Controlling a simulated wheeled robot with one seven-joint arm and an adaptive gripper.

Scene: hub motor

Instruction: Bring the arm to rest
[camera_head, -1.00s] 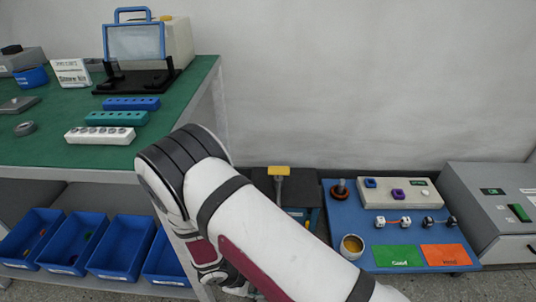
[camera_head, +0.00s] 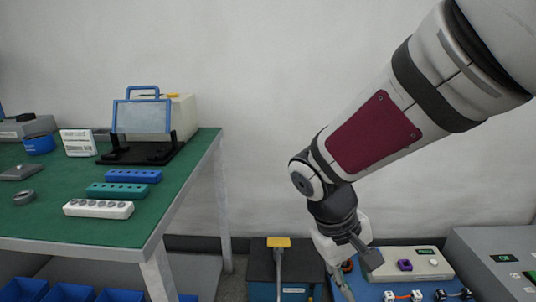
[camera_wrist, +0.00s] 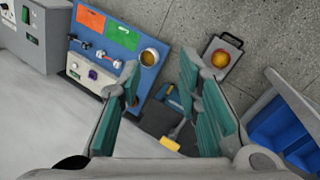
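My arm (camera_head: 372,135) comes in from the upper right of the head view and slopes down to the left. My gripper (camera_head: 357,270) hangs at its end, in front of the blue board on the right. In the wrist view my gripper (camera_wrist: 158,67) has its two teal-padded fingers spread apart, with nothing between them. Below the fingers are the blue board (camera_wrist: 152,74), a brass-coloured cup (camera_wrist: 149,57) and the floor.
The green-topped bench (camera_head: 100,222) stands on the left, with sockets strips and a blue-framed stand (camera_head: 142,117). A grey cabinet (camera_head: 495,250) is at the right. A yellow-topped tool (camera_head: 278,243) stands between.

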